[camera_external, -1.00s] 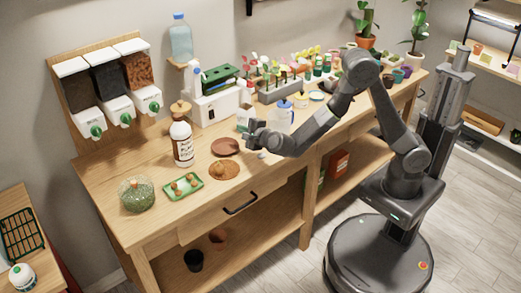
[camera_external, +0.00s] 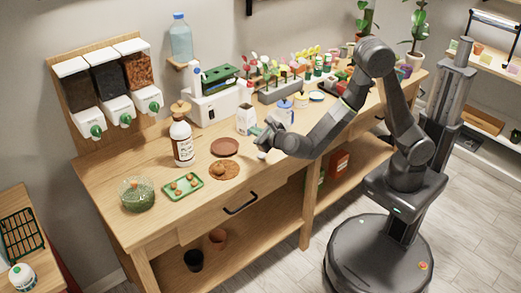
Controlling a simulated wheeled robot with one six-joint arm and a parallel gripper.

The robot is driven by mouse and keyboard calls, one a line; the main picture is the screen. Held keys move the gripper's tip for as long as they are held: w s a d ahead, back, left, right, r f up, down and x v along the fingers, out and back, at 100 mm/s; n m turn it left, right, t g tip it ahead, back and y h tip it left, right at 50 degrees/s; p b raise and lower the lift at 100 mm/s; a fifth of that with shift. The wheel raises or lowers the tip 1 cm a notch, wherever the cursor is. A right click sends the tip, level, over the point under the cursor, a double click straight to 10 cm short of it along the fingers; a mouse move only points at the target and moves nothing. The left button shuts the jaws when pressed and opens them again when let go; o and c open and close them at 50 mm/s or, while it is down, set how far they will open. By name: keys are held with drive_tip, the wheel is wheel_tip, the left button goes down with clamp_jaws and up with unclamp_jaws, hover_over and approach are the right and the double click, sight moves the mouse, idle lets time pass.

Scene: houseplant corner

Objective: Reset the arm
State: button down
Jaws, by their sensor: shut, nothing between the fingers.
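My gripper (camera_external: 262,136) is shut and empty, held above the workbench (camera_external: 155,222) near its middle. It is small in this view, and its fingertips point left. My arm reaches from the right over the bench, with its elbow raised high. A white carton (camera_external: 246,118) stands just behind and left of the gripper. A clear jug with a blue lid (camera_external: 285,113) stands behind the wrist and is partly hidden by it. A small white round thing (camera_external: 262,155) shows just below the gripper.
A brown saucer (camera_external: 225,146), a round cork mat (camera_external: 223,172), a green tray (camera_external: 182,187), a labelled bottle (camera_external: 181,142) and a glass terrarium (camera_external: 136,194) stand left of the gripper. Dispensers (camera_external: 108,90) hang at the left. Planters (camera_external: 280,91) and pots line the back.

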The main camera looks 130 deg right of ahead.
drive_tip(key=shift+s+a+r+m+p, duration=0.15)
drive_tip(key=shift+m+p, duration=0.1)
drive_tip(key=shift+m, duration=0.55)
drive_tip(key=shift+s+a+r+m+p, duration=0.1)
drive_tip(key=shift+a+r+m+p, duration=0.1)
drive_tip(key=shift+m, duration=0.6)
drive_tip(key=shift+s+a+r+m+p, duration=0.1)
drive_tip(key=shift+m+p, duration=0.15)
drive_tip(key=shift+m, duration=0.55)
